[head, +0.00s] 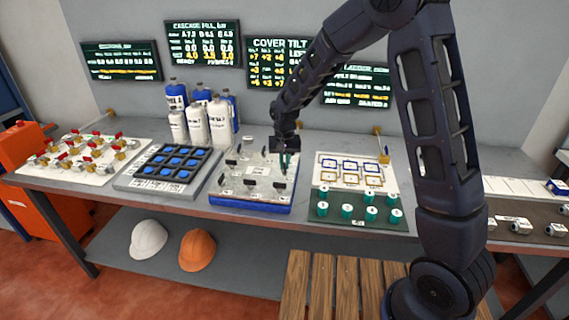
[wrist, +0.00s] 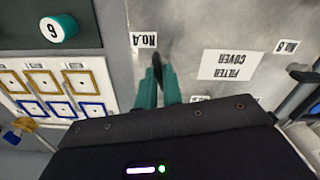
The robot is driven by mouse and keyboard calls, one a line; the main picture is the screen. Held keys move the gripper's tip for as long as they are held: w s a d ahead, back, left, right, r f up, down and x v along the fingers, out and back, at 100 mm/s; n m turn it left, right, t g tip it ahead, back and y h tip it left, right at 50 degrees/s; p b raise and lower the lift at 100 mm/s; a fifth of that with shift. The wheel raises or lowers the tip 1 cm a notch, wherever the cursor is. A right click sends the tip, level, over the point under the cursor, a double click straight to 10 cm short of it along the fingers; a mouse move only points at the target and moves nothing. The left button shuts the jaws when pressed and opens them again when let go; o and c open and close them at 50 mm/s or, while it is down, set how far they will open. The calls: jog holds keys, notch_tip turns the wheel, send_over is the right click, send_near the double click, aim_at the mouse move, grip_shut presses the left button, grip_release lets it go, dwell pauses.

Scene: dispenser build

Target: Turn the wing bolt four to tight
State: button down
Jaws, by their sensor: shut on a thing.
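The filter cover (head: 252,186) is a grey plate on a blue base in the middle of the bench, with several black wing bolts around it. In the wrist view its "FILTER COVER" label (wrist: 226,65) reads upside down. Wing bolt four (wrist: 158,58) is black and stands beside the "No.4" label (wrist: 143,40). My gripper (wrist: 158,75), with green fingers, is shut on this wing bolt, and the fingers hide its lower part. In the head view my gripper (head: 287,163) is over the right side of the cover. How tight the bolt sits cannot be told.
Left of the cover is a tray with blue pieces (head: 168,165); right is a board with green numbered knobs (head: 347,207). White and blue bottles (head: 196,122) stand behind. Another wing bolt (wrist: 303,74) is near the "No.8" label (wrist: 287,47). Screens hang on the wall.

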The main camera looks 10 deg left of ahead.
jog(key=shift+m, duration=0.8)
jog(key=c, duration=1.5)
grip_release()
jog(key=shift+c, duration=0.2)
notch_tip(320, 180, up, 11)
jog(key=shift+f, duration=0.1)
